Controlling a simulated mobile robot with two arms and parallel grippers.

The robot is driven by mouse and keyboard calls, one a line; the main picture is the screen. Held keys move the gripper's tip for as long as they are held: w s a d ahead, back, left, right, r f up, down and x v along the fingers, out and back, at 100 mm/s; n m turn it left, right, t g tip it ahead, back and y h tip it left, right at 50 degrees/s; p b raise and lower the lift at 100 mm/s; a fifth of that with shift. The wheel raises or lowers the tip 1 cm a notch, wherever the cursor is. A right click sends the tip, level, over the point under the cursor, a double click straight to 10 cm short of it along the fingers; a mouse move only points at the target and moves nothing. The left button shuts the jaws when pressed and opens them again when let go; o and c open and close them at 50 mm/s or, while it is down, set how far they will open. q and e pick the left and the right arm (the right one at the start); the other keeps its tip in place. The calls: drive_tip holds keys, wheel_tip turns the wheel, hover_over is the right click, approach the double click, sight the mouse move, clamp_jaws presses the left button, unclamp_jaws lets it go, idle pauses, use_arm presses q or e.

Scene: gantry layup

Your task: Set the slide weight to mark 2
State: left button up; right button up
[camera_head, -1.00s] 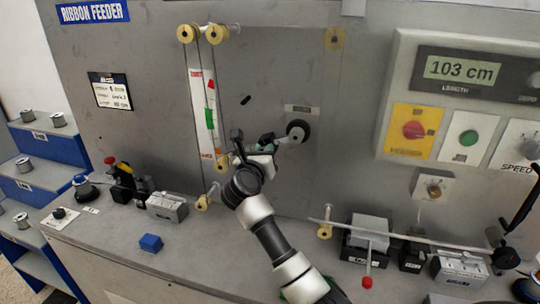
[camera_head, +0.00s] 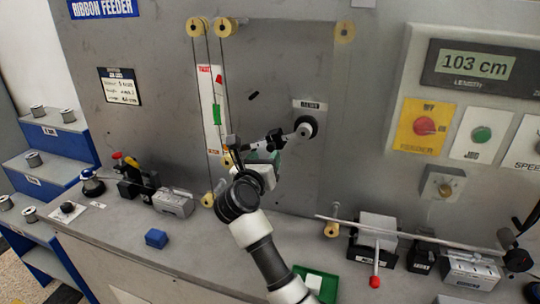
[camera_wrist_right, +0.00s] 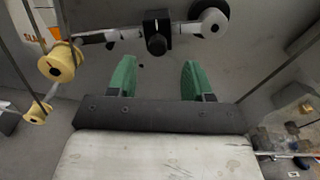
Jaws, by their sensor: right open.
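The slide weight (camera_head: 276,139) is a small black block on a thin pale arm that runs from a dark round hub (camera_head: 306,128) down left to the ribbon rollers. In the right wrist view the slide weight (camera_wrist_right: 157,36) shows a black knob, and the pale arm (camera_wrist_right: 103,36) has dark bands; I cannot read any mark numbers. My right gripper (camera_wrist_right: 157,72) has green fingers, open and empty, apart from the weight, which lies just beyond the fingertips and between them. In the head view my right gripper (camera_head: 268,158) is just below the arm. My left gripper is out of view.
A yellow roller (camera_wrist_right: 61,62) is left of my fingers in the wrist view. A red-white-green scale strip (camera_head: 212,110) stands left of the arm. On the bench are a blue block (camera_head: 156,238), a green tray (camera_head: 325,282) and a red-tipped lever (camera_head: 375,280). The display reads 103 cm.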

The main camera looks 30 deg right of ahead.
drive_tip(key=b+v, duration=0.1)
drive_tip(key=v, duration=0.4)
drive_tip(key=shift+d, duration=0.1)
idle(0.3)
